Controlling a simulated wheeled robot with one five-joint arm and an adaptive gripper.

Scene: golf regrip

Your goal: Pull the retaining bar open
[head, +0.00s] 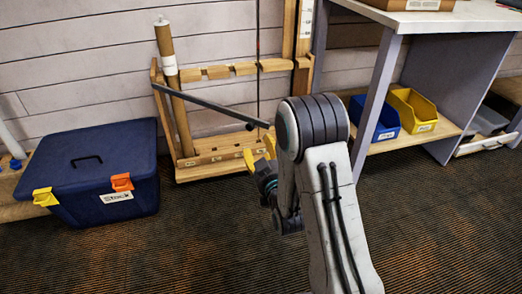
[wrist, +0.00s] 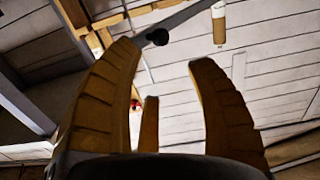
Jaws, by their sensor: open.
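The retaining bar (head: 215,107) is a long dark grey bar. In the head view it runs from the left post of the wooden rack (head: 215,158), slanting down to the right, its right end close to my arm. In the wrist view the bar (wrist: 188,14) crosses the top, with a black knob (wrist: 157,37) at its near end. My gripper (head: 265,148) is partly hidden by my arm in the head view. In the wrist view my gripper (wrist: 165,58) is open and empty. The knob appears between and beyond its fingertips, with no clear contact.
A tan tube with a white band (head: 166,50) stands in the rack's left side. A blue lidded box (head: 90,175) sits left of the rack. A grey shelf unit (head: 448,80) with blue (head: 378,120) and yellow (head: 412,108) bins stands right. The front carpet is clear.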

